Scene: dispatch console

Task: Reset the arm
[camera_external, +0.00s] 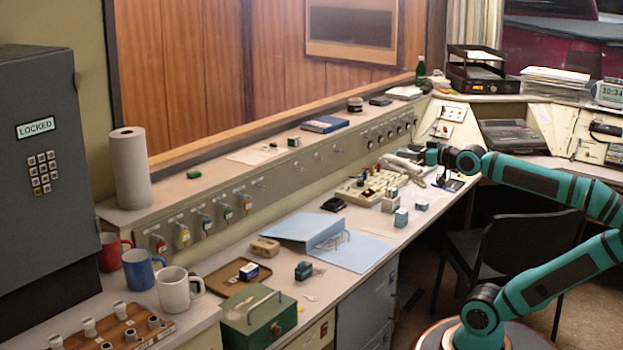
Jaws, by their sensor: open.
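My teal and black arm reaches in from the right side of the external view, its forearm stretched left across the desk. My gripper (443,174) is at the far end, small in the picture, over the right part of the long desk near a pale telephone handset (404,167). It is open, and I see nothing held in it. Its fingertips are too small to make out clearly, and I cannot tell how high above the desk they are.
A black chair (487,262) stands below my forearm. An open blue binder (362,252), a green cash box (259,316) and several mugs are nearer the camera.

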